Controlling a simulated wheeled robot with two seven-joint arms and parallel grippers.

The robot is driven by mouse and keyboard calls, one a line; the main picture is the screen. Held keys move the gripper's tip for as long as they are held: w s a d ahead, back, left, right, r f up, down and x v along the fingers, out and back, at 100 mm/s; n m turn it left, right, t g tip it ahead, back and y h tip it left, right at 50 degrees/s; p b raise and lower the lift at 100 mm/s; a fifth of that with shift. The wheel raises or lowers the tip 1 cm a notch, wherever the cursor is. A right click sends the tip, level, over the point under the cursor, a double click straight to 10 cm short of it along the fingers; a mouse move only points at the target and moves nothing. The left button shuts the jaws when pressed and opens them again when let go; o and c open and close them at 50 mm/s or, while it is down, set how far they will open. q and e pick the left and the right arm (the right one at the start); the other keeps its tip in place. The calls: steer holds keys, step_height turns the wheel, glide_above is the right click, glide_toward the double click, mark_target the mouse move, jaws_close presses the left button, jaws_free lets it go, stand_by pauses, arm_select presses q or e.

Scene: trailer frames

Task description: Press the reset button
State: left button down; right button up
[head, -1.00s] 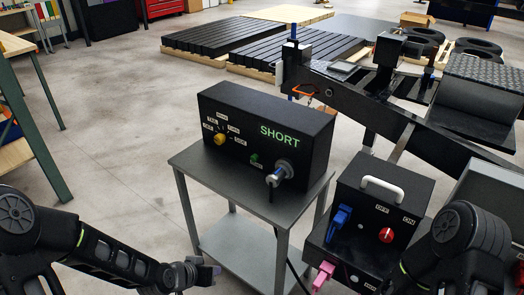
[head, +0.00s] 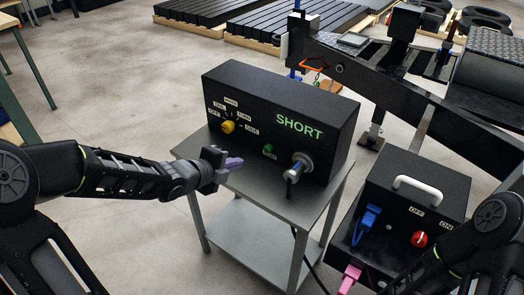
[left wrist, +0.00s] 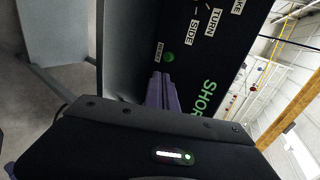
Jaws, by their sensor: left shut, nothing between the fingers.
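A black control box (head: 290,105) stands on a small grey cart, with the lit word SHORT on its front. The green reset button (head: 267,149) sits low on the front panel, with a small white label under it. In the left wrist view the button (left wrist: 169,57) shows just beyond the purple fingertips, beside its label. My left gripper (head: 233,163) is shut and empty, in front of the panel and left of the button. Its fingers (left wrist: 160,90) point at the panel, apart from the button as far as I can tell. My right gripper is out of view.
The cart top (head: 195,147) has little room before the box. A black power box (head: 415,200) stands at the right.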

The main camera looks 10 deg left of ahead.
arm_select(q)
steer(key=b, duration=0.3)
glide_toward(267, 150)
steer(key=f, duration=0.1)
steer(key=w+f, duration=0.1)
steer(key=d+f, duration=0.1)
steer(key=shift+w+f, duration=0.15)
steer(key=shift+w, duration=0.05)
steer(key=shift+w+d+p, duration=0.25)
steer(key=shift+w+p, duration=0.05)
steer(key=shift+w, duration=0.6)
steer(key=shift+w+d+p, duration=0.25)
steer(key=shift+w+d, duration=0.05)
steer(key=shift+w, duration=0.65)
